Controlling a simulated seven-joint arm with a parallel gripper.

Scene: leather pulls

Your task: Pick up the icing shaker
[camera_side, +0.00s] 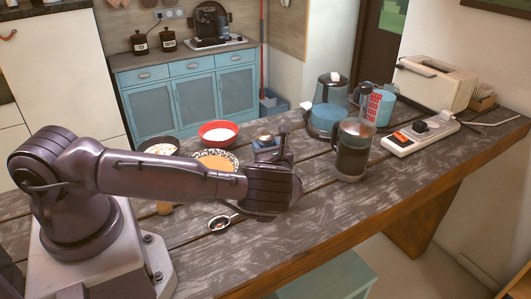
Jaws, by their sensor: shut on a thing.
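My gripper (269,153) is over the middle of the wooden table, beyond the end of my arm. It is shut on a small blue-grey and metallic thing, which I take to be the icing shaker (265,136). Only its upper part shows between the dark fingers. Its lower part is hidden behind my gripper and wrist, so I cannot tell whether it touches the table.
A French press (353,150) stands to the right, before blue kitchenware (327,119). A power strip (420,133) lies farther right. The front right tabletop is clear.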

